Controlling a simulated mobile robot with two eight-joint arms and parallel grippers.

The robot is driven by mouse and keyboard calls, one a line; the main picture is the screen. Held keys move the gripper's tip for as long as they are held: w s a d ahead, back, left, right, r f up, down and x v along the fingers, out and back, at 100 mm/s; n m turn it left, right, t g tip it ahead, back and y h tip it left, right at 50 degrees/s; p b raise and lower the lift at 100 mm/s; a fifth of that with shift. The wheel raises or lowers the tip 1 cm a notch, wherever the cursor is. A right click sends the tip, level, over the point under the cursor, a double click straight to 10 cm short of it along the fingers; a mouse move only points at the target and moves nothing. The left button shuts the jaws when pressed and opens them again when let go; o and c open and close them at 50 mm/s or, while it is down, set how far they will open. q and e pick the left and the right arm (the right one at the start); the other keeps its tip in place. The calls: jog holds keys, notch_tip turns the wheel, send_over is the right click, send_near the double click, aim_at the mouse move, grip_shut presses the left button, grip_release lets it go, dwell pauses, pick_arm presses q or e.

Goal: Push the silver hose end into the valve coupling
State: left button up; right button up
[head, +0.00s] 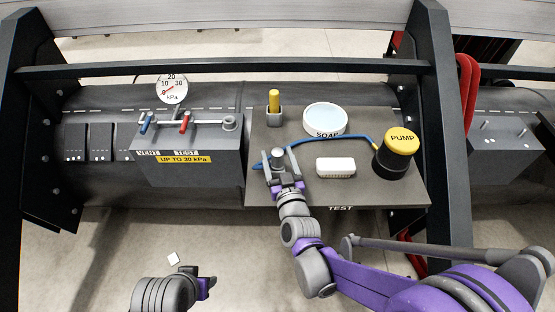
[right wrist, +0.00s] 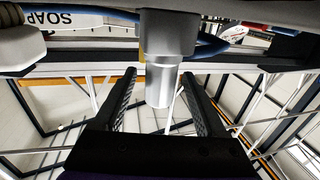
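The silver hose end (head: 278,155) is on the left part of the grey test shelf, at the end of a blue hose (head: 335,140) from the pump. My right gripper (head: 283,172) is at it. In the right wrist view, the silver hose end (right wrist: 165,75) stands between the two spread fingers of my right gripper (right wrist: 160,90), with gaps visible on both sides. The valve coupling (head: 230,122) is a grey round fitting on the right of the valve box (head: 200,165), left of the hose end and apart from it. My left gripper (head: 206,283) is low over the floor; its finger gap is unclear.
The shelf (head: 375,196) also carries a black pump (head: 393,160) with yellow top, a soap dish (head: 325,117), a white block (head: 335,167) and a yellow-handled item (head: 274,102) in a holder. Blue (head: 147,122) and red (head: 185,122) levers and a gauge (head: 172,88) top the valve box.

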grip_shut()
